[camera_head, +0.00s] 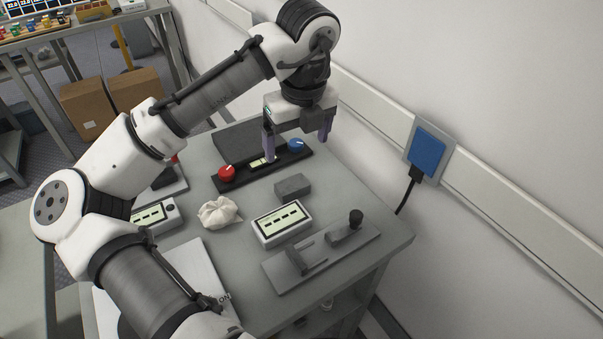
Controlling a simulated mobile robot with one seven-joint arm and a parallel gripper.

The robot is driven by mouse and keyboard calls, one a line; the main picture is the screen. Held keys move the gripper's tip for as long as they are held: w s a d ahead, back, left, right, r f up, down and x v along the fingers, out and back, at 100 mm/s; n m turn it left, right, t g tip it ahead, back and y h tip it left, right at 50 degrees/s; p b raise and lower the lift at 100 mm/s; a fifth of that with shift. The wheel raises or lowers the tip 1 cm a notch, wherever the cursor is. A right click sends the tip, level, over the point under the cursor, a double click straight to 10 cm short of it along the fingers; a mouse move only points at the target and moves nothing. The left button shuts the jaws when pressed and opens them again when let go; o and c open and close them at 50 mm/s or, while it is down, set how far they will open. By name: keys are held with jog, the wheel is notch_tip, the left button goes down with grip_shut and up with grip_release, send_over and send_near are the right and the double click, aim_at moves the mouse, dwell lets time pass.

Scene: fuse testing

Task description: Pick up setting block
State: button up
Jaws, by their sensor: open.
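A small dark grey block (293,187), which looks like the setting block, lies on the grey table between the black panel with knobs and a white display box. My gripper (297,151) is open and empty, with its fingers pointing down. The block is apart from the fingers and in full view. The gripper's exact height above the table is hard to tell.
A white display box (282,223) and a grey fixture plate with a black knob (322,258) stand in front of the block. A crumpled white cloth (219,212) lies to the left. The wall with a blue socket (428,152) bounds the table's right side.

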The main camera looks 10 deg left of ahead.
send_over(292, 184)
jog(key=s, duration=0.1)
jog(key=f, duration=0.5)
jog(key=d+f, duration=0.1)
jog(key=f, duration=0.2)
jog(key=shift+p, duration=0.3)
jog(key=shift+w+a+f+p, duration=0.15)
jog(key=shift+f+p, duration=0.05)
jog(key=shift+f, duration=0.7)
jog(key=shift+w+a+f+p, duration=0.15)
jog(key=shift+f, duration=0.7)
jog(key=shift+w+a+f+p, duration=0.15)
jog(key=shift+f+p, duration=0.05)
jog(key=shift+f, duration=0.7)
jog(key=c, duration=1.6)
